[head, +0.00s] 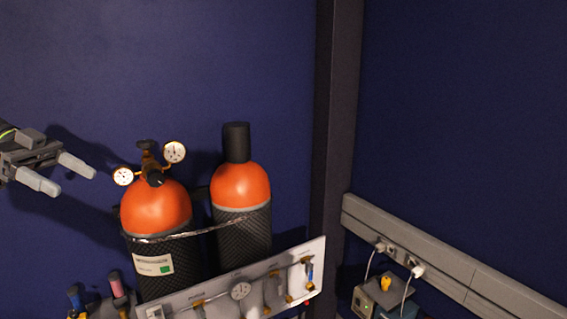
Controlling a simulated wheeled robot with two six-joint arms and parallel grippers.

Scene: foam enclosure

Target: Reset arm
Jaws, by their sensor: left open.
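My left gripper (78,176) comes in from the left edge, at mid height. Its two grey fingers are apart with nothing between them. It is to the left of the orange-topped gas cylinder (157,208) that carries two round gauges, and apart from it in the picture. My right gripper is not in view.
A second orange-topped cylinder (241,187) with a black cap stands beside the first. A pale valve panel (215,296) is in front of them. A grey socket rail (430,258) and a small instrument box (385,297) are at right. Dark blue walls stand behind.

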